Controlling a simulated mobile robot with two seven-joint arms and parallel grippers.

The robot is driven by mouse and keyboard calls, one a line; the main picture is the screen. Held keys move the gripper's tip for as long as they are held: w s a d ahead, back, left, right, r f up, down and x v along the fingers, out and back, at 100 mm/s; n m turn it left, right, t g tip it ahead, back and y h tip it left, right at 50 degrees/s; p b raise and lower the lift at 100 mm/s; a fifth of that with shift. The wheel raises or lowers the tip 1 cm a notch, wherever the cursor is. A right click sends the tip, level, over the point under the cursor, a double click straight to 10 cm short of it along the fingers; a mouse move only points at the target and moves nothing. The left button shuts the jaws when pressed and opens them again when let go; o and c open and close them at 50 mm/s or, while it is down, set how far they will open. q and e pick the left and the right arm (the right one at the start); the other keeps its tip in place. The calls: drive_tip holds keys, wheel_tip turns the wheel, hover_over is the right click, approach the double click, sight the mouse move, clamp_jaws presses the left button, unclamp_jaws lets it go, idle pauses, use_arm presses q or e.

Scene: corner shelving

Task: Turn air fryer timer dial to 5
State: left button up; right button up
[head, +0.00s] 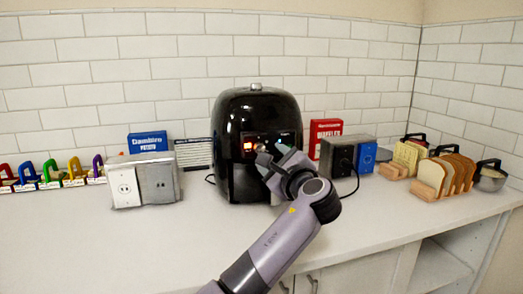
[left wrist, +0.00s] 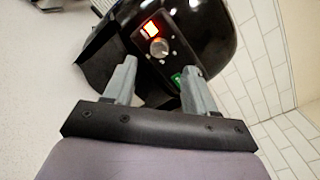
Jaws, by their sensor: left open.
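The black air fryer (head: 240,110) stands on the counter against the tiled wall. Its control panel shows in the left wrist view, with a round silver timer dial (left wrist: 159,48) beside a lit orange-red window (left wrist: 151,29). A green label or light (left wrist: 177,79) is at the panel's other end. My left gripper (head: 273,156) is in front of the panel, with its fingers partly covering it in the head view. In the left wrist view the left gripper (left wrist: 158,82) is open and empty, its fingers apart on either side below the dial. The dial's setting is too small to read.
A grey outlet box (head: 126,187) and a blue box (head: 148,142) stand left of the fryer. A dark boxy appliance (head: 340,156), a red box (head: 322,131) and a bread rack (head: 447,176) are to the right. The front counter (head: 130,245) is clear.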

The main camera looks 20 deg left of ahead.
sight(260, 149)
use_arm(q)
drive_tip(key=shift+x, duration=3.15)
clamp_jaws()
